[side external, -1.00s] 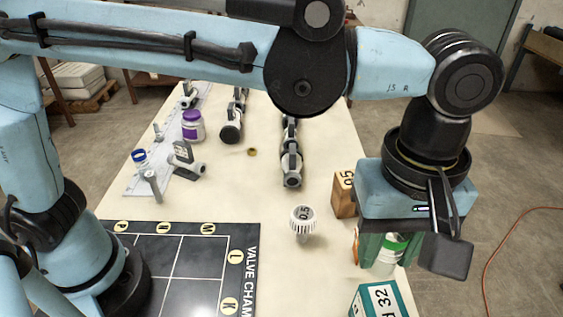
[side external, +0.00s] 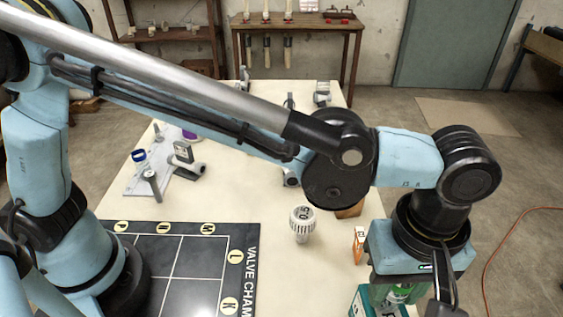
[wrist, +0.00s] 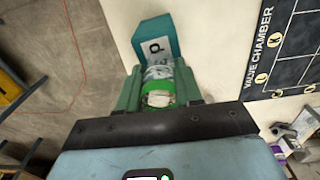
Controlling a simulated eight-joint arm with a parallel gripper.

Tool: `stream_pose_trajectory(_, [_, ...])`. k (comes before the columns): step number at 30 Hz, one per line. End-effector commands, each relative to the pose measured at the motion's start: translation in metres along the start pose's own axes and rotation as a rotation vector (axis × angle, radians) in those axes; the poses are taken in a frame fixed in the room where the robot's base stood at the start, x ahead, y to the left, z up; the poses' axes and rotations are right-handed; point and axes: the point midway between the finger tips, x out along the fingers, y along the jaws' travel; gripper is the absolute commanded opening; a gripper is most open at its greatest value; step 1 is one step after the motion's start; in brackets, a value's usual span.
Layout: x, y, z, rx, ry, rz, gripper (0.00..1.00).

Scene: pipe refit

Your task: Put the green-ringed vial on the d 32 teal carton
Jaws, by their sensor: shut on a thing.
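My gripper (wrist: 160,84) is shut on the green-ringed vial (wrist: 159,94), a clear vial with a green band and a pale end facing the wrist camera. In the side external view the vial (side external: 398,294) shows only in part between the fingers, low at the right. The d 32 teal carton (side external: 363,299) stands at the table's near right edge, partly hidden by my gripper. In the wrist view the carton (wrist: 157,27), with its white label, shows just beyond the vial and overlaps it. I cannot tell whether the two touch.
An orange carton (side external: 359,245) stands close behind my gripper. The black valve chamber board (side external: 185,265) lies further left. The table's right edge is close beside the carton.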

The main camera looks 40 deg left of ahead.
Motion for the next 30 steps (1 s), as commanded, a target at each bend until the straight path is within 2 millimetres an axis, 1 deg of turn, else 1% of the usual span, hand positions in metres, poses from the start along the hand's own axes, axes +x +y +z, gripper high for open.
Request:
stream_pose_trajectory(11, [0.004,0.0,0.0,0.0,0.0,0.0,0.05])
stream_pose_trajectory(12, [0.004,0.0,0.0,0.0,0.0,0.0,0.39])
stream_pose_trajectory(16, [0.003,0.0,0.0,0.0,0.0,0.0,0.59])
stream_pose_trajectory(25, [0.003,0.0,0.0,0.0,0.0,0.0,0.6])
stream_pose_trajectory(28, [-0.002,0.0,0.0,0.0,0.0,0.0,0.6])
stream_pose_trajectory(30, [-0.009,0.0,0.0,0.0,0.0,0.0,0.6])
